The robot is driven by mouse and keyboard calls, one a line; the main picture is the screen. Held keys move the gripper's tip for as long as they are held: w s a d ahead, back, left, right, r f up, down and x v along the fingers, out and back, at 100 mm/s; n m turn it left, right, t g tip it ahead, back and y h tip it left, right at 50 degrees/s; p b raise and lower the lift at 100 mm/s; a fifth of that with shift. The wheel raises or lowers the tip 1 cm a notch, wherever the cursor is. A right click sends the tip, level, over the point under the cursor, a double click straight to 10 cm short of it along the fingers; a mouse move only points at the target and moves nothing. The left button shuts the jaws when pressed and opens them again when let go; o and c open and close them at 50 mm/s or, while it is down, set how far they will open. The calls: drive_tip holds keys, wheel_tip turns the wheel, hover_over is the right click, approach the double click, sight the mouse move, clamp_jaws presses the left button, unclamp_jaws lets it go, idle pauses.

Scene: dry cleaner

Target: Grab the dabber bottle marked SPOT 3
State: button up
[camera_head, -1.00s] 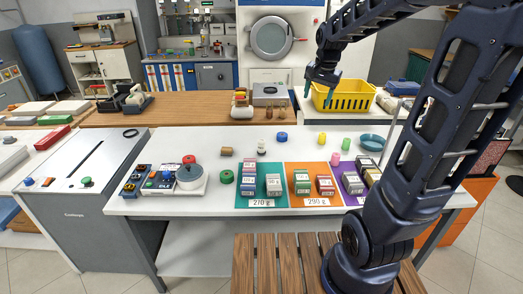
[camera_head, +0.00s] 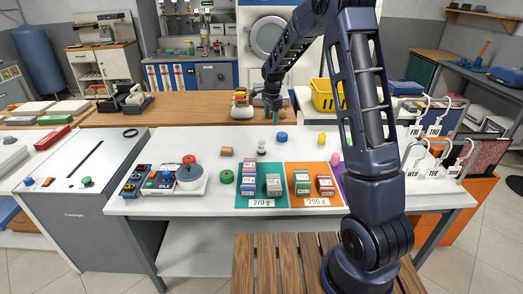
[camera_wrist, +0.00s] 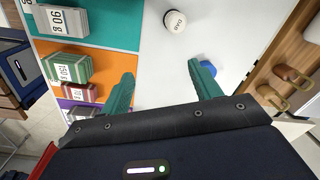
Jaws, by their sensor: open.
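No SPOT 3 marking can be read in these frames. Two small brown items with brass-coloured parts (camera_wrist: 272,97) stand on the wooden counter at the right of the wrist view; I cannot tell whether they are dabber bottles. A white round item with small lettering (camera_wrist: 174,21) stands on the white table, also seen in the head view (camera_head: 261,148). A blue round item (camera_wrist: 208,68) sits partly behind one finger; it shows clearly in the head view (camera_head: 281,136). My gripper (camera_head: 272,117) is open with teal fingers, above the table's back edge; its fingers (camera_wrist: 160,85) have nothing between them.
Stacked boxes stand on teal, orange and purple mats (camera_head: 262,198) on the white table. A yellow basket (camera_head: 323,95) stands behind, partly hidden by my arm. Yellow (camera_head: 322,138) and pink (camera_head: 335,158) items lie near my arm. The table's middle strip is fairly clear.

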drive_tip(key=m, duration=0.2)
hover_over(261, 140)
drive_tip(key=shift+g, duration=0.3)
drive_tip(key=f, duration=0.7)
drive_tip(key=shift+s+d, duration=0.1)
drive_tip(key=shift+d, duration=0.1)
wheel_tip(261, 140, down, 5)
drive_tip(key=shift+r, duration=0.1)
drive_tip(key=shift+w+a+f, duration=0.1)
drive_tip(key=shift+f, duration=1.45)
drive_tip(key=shift+w+f, duration=0.1)
drive_tip(key=shift+f, duration=1.4)
drive_tip(key=c, duration=1.1)
